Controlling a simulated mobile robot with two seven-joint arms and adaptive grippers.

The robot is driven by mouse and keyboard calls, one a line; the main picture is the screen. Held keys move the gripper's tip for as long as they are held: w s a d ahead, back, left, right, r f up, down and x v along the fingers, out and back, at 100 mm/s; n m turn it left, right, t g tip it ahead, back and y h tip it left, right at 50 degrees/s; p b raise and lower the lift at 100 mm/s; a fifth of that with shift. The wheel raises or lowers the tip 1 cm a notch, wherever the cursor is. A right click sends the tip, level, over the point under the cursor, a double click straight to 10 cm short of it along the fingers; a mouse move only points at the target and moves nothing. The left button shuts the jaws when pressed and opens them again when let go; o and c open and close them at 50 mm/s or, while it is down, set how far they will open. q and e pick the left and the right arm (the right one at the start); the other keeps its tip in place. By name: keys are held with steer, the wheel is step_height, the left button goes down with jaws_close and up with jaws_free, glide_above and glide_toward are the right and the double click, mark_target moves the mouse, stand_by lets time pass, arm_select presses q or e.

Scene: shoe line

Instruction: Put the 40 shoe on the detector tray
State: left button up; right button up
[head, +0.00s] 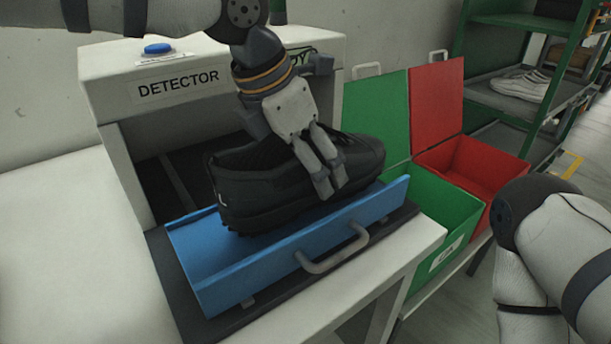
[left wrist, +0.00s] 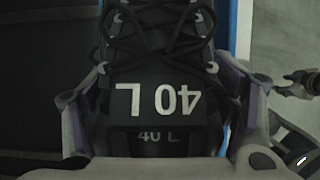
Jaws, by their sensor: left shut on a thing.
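The 40 shoe is a black lace-up shoe (head: 255,190), seen over the blue detector tray (head: 240,278) in the head view. Its toe points right and it sits slightly askew to the tray. I cannot tell whether its sole touches the tray floor. In the left wrist view the shoe's tongue (left wrist: 160,100) reads "40 L". My left gripper (head: 328,190) comes down from above and is shut on the shoe, with its fingers on either side in the left wrist view (left wrist: 155,100). My right gripper is not clearly seen in the head view; a dark gripper part shows at the right of the wrist view (left wrist: 300,82).
The white detector (head: 190,88) with a blue button (head: 157,48) stands behind the tray. An open green box (head: 440,210) and an open red box (head: 480,170) are to the right. A green shelf (head: 510,60) holds a light shoe (head: 520,85). The white table (head: 70,240) is bare at left.

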arm_select(q)
step_height(320, 180, down, 2)
steer(key=shift+f, duration=0.15)
steer(key=shift+s, duration=0.1)
steer(key=o, duration=1.4)
steer(key=shift+f, duration=0.15)
steer(key=p+v, duration=0.1)
steer(key=v, duration=1.1)
